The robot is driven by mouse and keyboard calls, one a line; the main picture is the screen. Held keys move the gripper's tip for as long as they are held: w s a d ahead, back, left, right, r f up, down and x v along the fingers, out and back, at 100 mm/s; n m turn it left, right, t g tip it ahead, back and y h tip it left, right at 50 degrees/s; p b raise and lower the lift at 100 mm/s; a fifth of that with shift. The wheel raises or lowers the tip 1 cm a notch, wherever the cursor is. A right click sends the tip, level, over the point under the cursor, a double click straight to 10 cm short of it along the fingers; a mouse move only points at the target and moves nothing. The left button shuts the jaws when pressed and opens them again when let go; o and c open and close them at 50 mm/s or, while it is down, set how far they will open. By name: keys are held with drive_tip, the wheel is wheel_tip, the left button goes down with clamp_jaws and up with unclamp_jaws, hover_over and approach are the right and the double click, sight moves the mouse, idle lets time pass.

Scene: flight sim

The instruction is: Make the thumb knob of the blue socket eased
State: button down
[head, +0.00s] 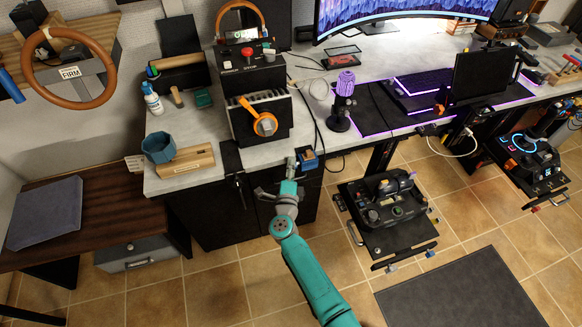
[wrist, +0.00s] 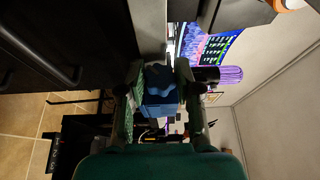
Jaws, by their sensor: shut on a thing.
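The blue socket (head: 309,160) is a small blue block at the front edge of the desk, beside the black cabinet. My gripper (head: 297,164) reaches it from the front left. In the wrist view, the blue thumb knob (wrist: 160,92) sits between the two fingers of my gripper (wrist: 160,72). The fingers are shut on it, one on each side. The fingers hide part of the socket, and the knob's turn angle cannot be read.
Above the socket stands a black control box (head: 258,115) with an orange-rimmed lever. A microphone (head: 343,95) stands to the right. A throttle unit (head: 390,205) on a stand is right of my arm. The tiled floor (head: 225,275) left of my arm is clear.

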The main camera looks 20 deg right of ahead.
drive_tip(key=shift+s+d+n+g+y, duration=0.15)
drive_tip(key=shift+n+g+y, duration=0.3)
drive_tip(key=shift+g, duration=0.65)
drive_tip(key=c, duration=0.8)
unclamp_jaws()
drive_tip(key=v, duration=1.2)
